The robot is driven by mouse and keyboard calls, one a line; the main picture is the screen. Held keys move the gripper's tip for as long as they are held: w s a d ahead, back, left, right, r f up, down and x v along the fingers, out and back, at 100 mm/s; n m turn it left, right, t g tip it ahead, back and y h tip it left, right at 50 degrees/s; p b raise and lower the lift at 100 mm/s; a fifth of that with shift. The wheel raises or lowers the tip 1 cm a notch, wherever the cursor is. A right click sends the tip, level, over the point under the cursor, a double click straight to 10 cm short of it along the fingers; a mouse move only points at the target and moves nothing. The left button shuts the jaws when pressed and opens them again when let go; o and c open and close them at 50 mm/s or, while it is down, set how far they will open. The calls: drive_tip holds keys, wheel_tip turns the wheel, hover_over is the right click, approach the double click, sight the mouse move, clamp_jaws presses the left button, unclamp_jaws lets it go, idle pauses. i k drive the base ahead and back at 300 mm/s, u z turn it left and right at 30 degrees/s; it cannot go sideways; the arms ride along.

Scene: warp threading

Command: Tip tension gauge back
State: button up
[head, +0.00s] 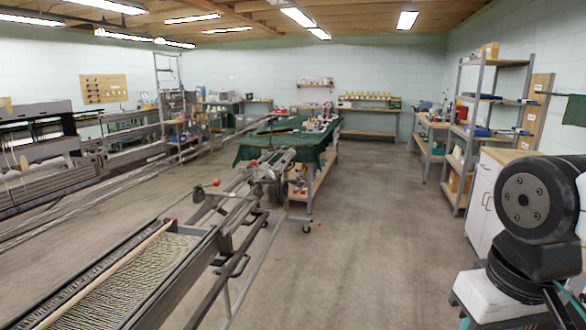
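I cannot make out a tension gauge in the head view; small items on the far tables are too small to tell apart. A table with a green cover (250,152) stands mid-room with several small items on it. A long metal loom frame (230,202) with red knobs runs from the lower left toward that table. A black and grey joint of my arm fills the lower right. My gripper is not in view.
A metal shelf rack (463,150) and a white cabinet (486,205) stand along the right. A workbench (370,108) lines the back wall. Long rails (70,195) cross the left side. The concrete floor (375,230) is clear in the middle and right.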

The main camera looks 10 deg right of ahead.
sight(266, 171)
drive_tip(key=z, duration=0.7)
drive_tip(key=i, duration=2.5)
drive_tip(key=u, duration=1.35)
drive_tip(key=i, duration=0.9)
drive_tip(key=u, duration=0.9)
